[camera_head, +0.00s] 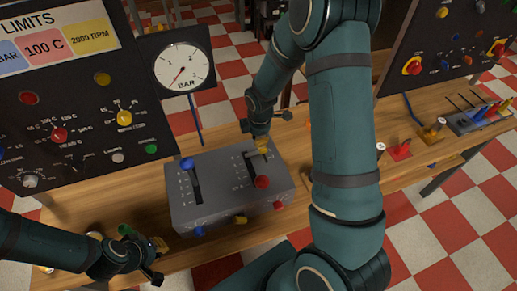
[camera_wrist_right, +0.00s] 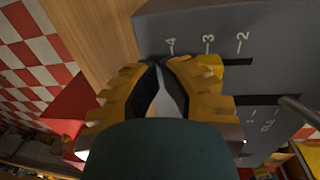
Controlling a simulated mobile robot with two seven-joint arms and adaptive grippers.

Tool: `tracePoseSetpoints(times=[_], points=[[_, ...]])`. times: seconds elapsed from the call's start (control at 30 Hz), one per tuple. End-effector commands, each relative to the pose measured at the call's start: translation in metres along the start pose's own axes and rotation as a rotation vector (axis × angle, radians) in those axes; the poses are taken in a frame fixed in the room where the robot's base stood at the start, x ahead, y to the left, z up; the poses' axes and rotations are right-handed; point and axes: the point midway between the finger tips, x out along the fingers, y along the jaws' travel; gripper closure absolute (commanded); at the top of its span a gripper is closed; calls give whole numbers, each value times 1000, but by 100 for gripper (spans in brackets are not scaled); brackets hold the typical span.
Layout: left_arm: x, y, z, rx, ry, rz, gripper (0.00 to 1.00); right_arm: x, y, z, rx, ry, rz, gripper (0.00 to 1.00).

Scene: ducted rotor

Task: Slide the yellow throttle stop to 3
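The grey throttle box (camera_head: 215,178) stands on the table in the head view, with numbered scales along its slots. My right gripper (camera_head: 262,150) is at the far end of its right slot. In the right wrist view, the fingertips of my right gripper (camera_wrist_right: 160,66) nearly meet, with nothing clearly held between them. The yellow throttle stop (camera_wrist_right: 211,66) shows close beside the right-hand finger, by the mark 3; contact cannot be told. My left gripper (camera_head: 158,260) is open and empty, left of the box.
A blue-knobbed lever (camera_head: 187,163) stands in the left slot. Blue, yellow (camera_head: 240,220) and red knobs sit on the box's front face. A gauge (camera_head: 182,69) and a dark control panel (camera_head: 75,120) stand behind left.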

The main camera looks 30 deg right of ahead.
Motion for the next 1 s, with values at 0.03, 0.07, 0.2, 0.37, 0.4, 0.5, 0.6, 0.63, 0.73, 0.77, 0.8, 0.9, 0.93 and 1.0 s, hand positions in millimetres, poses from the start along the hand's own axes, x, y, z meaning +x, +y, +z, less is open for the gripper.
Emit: tracePoseSetpoints(times=[0.03, 0.07, 0.2, 0.37, 0.4, 0.5, 0.6, 0.63, 0.73, 0.77, 0.8, 0.9, 0.93, 1.0], points=[[0, 0, 0, 0, 0, 0, 100, 0, -1, 0, 0, 0, 0, 100], [0, 0, 0, 0, 0, 0, 100, 0, -1, 0, 0, 0, 0, 100], [0, 0, 0, 0, 0, 0, 100, 0, -1, 0, 0, 0, 0, 100], [0, 0, 0, 0, 0, 0, 100, 0, 0, 0, 0, 0, 0, 100], [0, 0, 0, 0, 0, 0, 100, 0, 0, 0, 0, 0, 0, 100], [0, 0, 0, 0, 0, 0, 100, 1, 2, 0, 0, 0, 0, 100], [0, 0, 0, 0, 0, 0, 100, 1, 7, 0, 0, 0, 0, 100], [0, 0, 0, 0, 0, 0, 100, 1, 8, 0, 0, 0, 0, 100], [0, 0, 0, 0, 0, 0, 100, 2, 12, 0, 0, 0, 0, 100], [0, 0, 0, 0, 0, 0, 100, 2, 14, 0, 0, 0, 0, 100], [0, 0, 0, 0, 0, 0, 100, 2, 16, 0, 0, 0, 1, 100], [0, 0, 0, 0, 0, 0, 100, 2, 19, 0, 0, 0, 1, 100], [0, 0, 0, 0, 0, 0, 100, 3, 19, 0, 0, 0, 0, 100], [0, 0, 0, 0, 0, 0, 100, 3, 20, 0, 0, 0, 0, 100]])
